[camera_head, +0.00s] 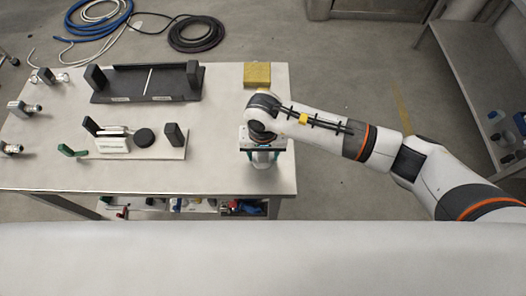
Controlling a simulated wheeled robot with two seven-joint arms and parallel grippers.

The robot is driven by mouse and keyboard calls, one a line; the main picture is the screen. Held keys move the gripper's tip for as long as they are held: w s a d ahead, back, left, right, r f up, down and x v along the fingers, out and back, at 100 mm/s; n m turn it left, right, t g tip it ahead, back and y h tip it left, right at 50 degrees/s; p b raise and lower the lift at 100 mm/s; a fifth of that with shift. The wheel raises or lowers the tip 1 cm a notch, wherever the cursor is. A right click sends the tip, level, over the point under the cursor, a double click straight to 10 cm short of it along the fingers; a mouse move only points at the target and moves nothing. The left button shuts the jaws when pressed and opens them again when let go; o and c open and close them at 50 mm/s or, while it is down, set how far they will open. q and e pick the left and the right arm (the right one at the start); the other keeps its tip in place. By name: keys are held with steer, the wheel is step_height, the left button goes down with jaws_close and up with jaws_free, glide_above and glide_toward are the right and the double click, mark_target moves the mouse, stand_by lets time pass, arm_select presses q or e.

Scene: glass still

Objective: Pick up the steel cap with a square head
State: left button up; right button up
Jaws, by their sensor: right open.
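My right arm comes in from the right and its gripper (263,158) hangs over the right front part of the white table (225,130). It is open and points down. My own wrist hides most of what lies under it, so I cannot tell whether anything is between the fingers. I cannot make out a steel cap with a square head for certain. Small metal fittings with dark parts lie at the table's left: one at the back (47,77), one in the middle (24,108), one at the front (11,149). My left gripper is not in view.
A dark tray (146,84) with raised ends stands at the back. A pale board (140,149) with black blocks and a black disc lies in front of it. A yellow block (257,75) sits at the back right. Hoses (100,18) lie behind. A shelf underneath holds small items.

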jaws_close()
stand_by(0.3)
step_height(320, 180, up, 9)
steer(key=b, duration=0.3)
steer(key=shift+w+f+b, duration=0.1)
steer(key=shift+f+b, duration=0.05)
steer(key=shift+b, duration=0.2)
steer(key=shift+r, duration=0.65)
steer(key=c, duration=0.7)
jaws_free()
jaws_close()
